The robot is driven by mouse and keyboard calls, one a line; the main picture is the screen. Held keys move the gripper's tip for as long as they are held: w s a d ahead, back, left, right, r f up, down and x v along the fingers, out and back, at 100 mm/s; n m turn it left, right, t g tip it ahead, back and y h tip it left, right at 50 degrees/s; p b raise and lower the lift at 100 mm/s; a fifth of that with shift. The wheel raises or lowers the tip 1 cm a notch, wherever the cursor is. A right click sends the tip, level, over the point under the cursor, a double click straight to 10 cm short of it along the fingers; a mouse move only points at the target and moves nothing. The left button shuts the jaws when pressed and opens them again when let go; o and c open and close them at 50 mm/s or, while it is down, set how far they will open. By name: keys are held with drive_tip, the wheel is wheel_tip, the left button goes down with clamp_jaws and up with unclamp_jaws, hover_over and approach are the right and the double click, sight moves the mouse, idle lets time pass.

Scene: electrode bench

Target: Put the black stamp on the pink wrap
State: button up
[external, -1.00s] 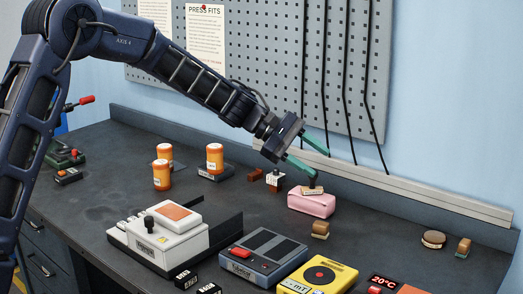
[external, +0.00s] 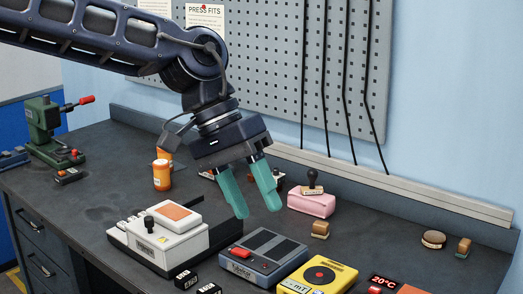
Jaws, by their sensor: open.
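The black stamp (external: 312,183) stands upright on top of the pink wrap (external: 311,204), its dark knob handle up and its pale base on the wrap's upper face. The pink wrap lies on the dark bench below the pegboard. My gripper (external: 258,212) has two green fingers spread apart, with nothing between them. It hangs above the bench to the left of the wrap and is clear of the stamp.
A small brown-and-tan block (external: 320,229) sits in front of the wrap. A white device (external: 158,243), a grey device (external: 265,257) and a yellow device (external: 317,277) line the front. An orange bottle (external: 161,175) stands behind.

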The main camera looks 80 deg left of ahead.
drive_tip(key=s+d+f+m+y, duration=0.1)
drive_tip(key=s+d+m, duration=0.2)
drive_tip(key=s, duration=0.5)
drive_tip(key=s+d+f+m+y, duration=0.1)
drive_tip(key=s+d+m, duration=0.2)
drive_tip(key=s, duration=0.5)
drive_tip(key=s+d+f+m+y, duration=0.1)
drive_tip(key=s+d+m, duration=0.2)
drive_tip(key=s, duration=0.5)
drive_tip(key=shift+d+f+m+y, duration=0.15)
drive_tip(key=shift+f+m+y, duration=0.15)
drive_tip(key=shift+m, duration=0.1)
